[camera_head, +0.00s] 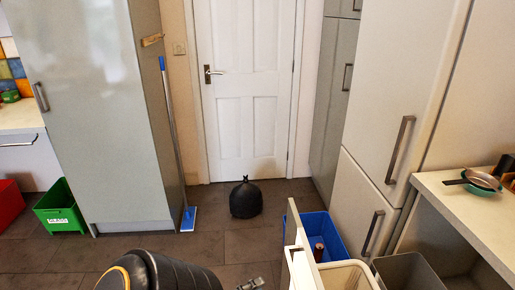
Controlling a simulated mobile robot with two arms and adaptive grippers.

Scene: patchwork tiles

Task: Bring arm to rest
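A black arm link of mine (165,272) with a yellow ring shows at the bottom edge, left of centre. To its right, a small grey metal part (251,284), apparently the tip of my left gripper, just enters at the bottom edge. Too little of it shows to tell whether it is open or shut, or whether it holds anything. My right arm and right gripper are not in view.
An open drawer (297,252) at the lower right holds a blue bin (329,229) and a cream bin (345,277). A grey bin (408,272) stands beside it. A black bag (246,199) sits before the white door (249,90). A mop (188,218) leans left; tiled floor lies between.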

